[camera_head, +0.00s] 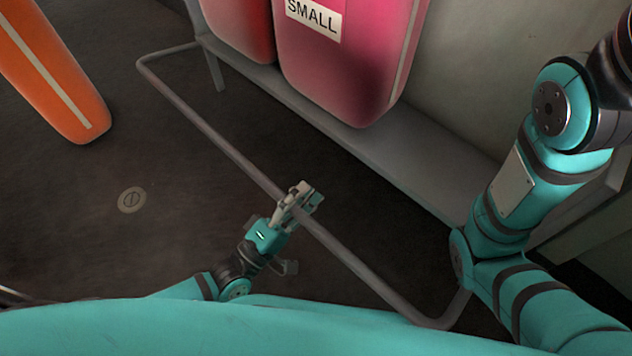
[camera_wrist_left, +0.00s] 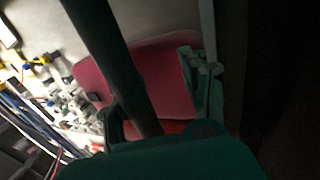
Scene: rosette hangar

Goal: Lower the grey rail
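The grey rail (camera_head: 353,262) is a long bar bent at both ends, in front of a grey bench (camera_head: 385,160). It runs diagonally from upper left to lower right in the head view. My left gripper (camera_head: 300,205) is at the middle of the rail. In the left wrist view, the rail (camera_wrist_left: 113,60) passes between the two fingers of my left gripper (camera_wrist_left: 155,100), close to the left finger. A gap shows between the rail and the right finger, so the gripper looks open around it. My right gripper is out of view.
A pink case labelled SMALL (camera_head: 345,65) and a red one (camera_head: 240,25) stand on the bench. An orange padded object (camera_head: 50,70) is at upper left. Dark floor with a round plate (camera_head: 131,200) lies clear at left. My right arm covers the right side.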

